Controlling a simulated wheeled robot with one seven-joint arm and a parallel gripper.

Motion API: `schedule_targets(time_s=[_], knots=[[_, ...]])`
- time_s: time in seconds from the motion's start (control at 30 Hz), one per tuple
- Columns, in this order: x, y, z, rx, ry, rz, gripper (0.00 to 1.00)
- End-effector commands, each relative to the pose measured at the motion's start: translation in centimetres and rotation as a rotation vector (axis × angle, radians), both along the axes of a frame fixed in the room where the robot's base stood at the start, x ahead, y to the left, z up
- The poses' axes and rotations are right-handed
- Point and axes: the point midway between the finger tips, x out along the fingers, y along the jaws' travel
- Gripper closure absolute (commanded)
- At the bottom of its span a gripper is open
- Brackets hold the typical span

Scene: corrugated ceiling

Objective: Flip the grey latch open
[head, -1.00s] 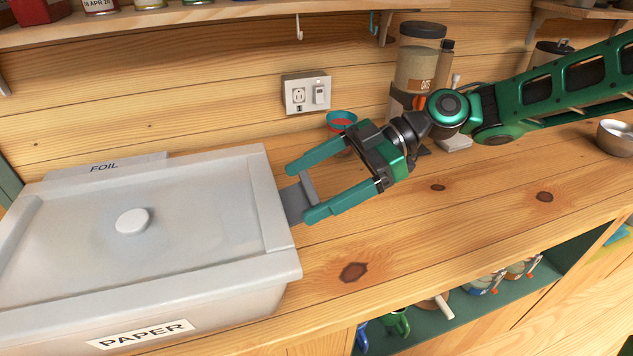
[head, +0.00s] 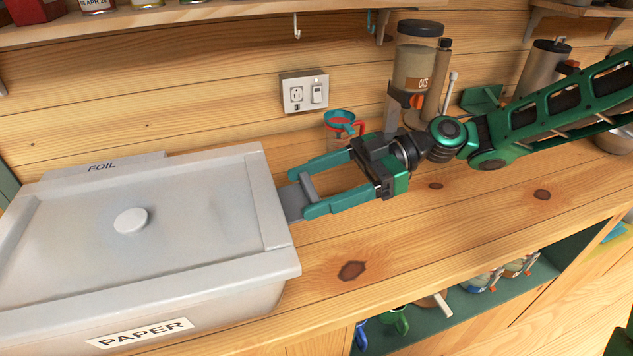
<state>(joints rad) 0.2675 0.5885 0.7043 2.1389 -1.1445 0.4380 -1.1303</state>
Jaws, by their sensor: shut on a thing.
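The grey latch (head: 294,199) sticks out from the right side of a large light-grey lidded box (head: 190,228) on the wooden counter. My gripper (head: 298,194) reaches it from the right, with its green fingers on either side of the latch. The gripper is shut on the latch, whose upright tab shows between the fingers.
A red and teal cup (head: 342,122) and an oats jar (head: 414,60) stand behind my gripper near the wall. A wall outlet (head: 304,93) is above the counter. The counter front (head: 352,271) is clear. An open shelf with mugs (head: 395,322) is below.

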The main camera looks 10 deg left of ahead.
Motion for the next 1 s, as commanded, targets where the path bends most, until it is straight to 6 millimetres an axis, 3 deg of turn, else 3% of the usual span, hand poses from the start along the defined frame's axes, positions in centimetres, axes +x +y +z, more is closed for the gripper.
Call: schedule_targets(time_s=[0.37,0.4,0.47,0.77,1.0], knots=[[0.3,-0.1,-0.1,0.012,0.005,-0.007,0.52],[0.3,-0.1,-0.1,0.012,0.006,-0.006,0.20],[0.2,-0.1,-0.1,0.012,0.006,-0.006,0.11],[0.2,-0.2,-0.1,0.012,0.006,-0.004,0.11],[1.6,-2.4,0.4,0.011,0.006,-0.006,0.11]])
